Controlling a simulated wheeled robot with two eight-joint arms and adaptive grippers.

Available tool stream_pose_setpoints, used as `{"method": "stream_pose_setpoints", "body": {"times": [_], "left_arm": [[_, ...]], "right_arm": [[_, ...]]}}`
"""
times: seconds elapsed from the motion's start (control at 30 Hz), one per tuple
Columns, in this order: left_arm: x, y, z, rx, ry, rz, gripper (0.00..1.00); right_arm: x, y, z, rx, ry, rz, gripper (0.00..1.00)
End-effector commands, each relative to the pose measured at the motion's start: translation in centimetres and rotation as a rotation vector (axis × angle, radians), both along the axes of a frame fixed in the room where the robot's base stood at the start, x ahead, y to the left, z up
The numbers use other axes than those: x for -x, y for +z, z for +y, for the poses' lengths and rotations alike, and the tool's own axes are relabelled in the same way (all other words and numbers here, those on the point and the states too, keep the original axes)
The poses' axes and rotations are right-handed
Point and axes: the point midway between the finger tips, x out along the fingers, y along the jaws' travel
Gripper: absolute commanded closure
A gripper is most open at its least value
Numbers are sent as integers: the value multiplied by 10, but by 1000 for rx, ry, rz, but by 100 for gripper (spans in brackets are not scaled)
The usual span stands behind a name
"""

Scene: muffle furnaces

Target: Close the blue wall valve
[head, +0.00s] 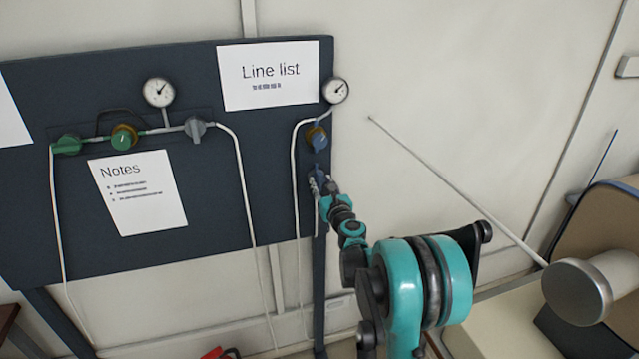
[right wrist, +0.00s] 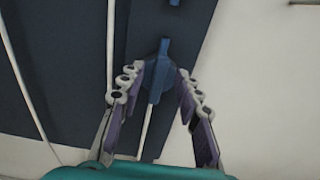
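The blue wall valve (right wrist: 158,76) is in the right wrist view, on the dark panel, with its handle pointing down toward me. My right gripper (right wrist: 159,78) is open, with one finger on each side of the blue valve. I cannot tell whether the fingers touch it. In the head view my right gripper (head: 321,182) is at the panel's right edge, and it largely hides the valve there. My left gripper is not in view.
The dark panel (head: 270,180) also carries a green valve (head: 66,145), a yellow-and-green knob (head: 123,136), a grey valve (head: 195,128) and a second gauge (head: 158,92). White tubes run down it. A thin rod (head: 450,185) slants across the clear wall at right.

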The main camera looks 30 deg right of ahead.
Motion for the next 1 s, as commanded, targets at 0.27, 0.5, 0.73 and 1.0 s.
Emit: {"method": "stream_pose_setpoints", "body": {"times": [0.27, 0.5, 0.73, 1.0], "left_arm": [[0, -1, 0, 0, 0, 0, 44], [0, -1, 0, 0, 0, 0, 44], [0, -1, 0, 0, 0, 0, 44], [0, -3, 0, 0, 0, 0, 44]], "right_arm": [[-12, 0, -2, 1, 1, 0, 66], [-12, 0, -2, 2, 1, 0, 93], [-12, 0, -2, 2, 1, 0, 100], [-12, 0, -1, 51, 1, 12, 100]]}}
